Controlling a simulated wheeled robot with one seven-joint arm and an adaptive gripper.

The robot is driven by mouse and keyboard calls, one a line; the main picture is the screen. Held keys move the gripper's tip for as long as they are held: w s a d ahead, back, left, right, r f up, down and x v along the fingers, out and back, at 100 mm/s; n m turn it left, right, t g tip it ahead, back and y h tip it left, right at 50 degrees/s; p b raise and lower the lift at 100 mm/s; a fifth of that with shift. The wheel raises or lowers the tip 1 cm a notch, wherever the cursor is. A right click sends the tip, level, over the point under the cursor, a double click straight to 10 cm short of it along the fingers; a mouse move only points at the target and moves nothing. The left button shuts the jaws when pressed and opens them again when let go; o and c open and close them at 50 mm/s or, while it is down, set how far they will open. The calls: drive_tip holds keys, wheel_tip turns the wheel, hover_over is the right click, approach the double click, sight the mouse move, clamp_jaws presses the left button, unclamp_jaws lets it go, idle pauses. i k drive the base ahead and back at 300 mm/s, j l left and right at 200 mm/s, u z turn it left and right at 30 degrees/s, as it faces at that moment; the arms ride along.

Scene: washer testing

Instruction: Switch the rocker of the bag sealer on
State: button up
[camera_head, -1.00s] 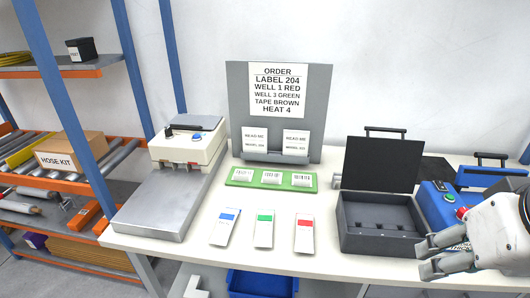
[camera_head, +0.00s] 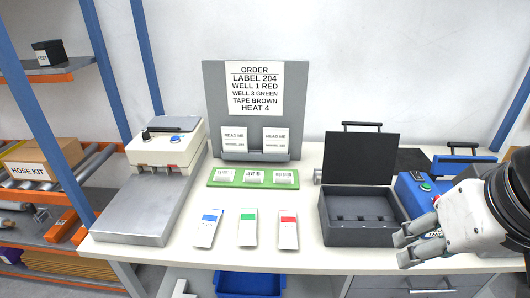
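A white machine (camera_head: 160,152) with a flat grey metal platform (camera_head: 140,208) stands at the left end of the table and looks like the bag sealer. On its top are a small dark part (camera_head: 146,136) and a round blue knob (camera_head: 175,139). Which part is the rocker, and its position, are too small to tell.
A grey order board (camera_head: 215,90) stands at the back, with a green strip (camera_head: 220,183) before it. Several coloured-label cards lie in front, including a red one (camera_head: 288,230). An open black case (camera_head: 358,235) stands between them and my gripper. Shelves (camera_head: 50,180) flank the left.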

sight(416, 174)
drive_tip(key=z, duration=0.65)
drive_tip(key=i+l+u, duration=0.15)
drive_tip(key=i, duration=0.3)
drive_tip(key=i+l+u, duration=0.1)
drive_tip(key=i+l, duration=0.35)
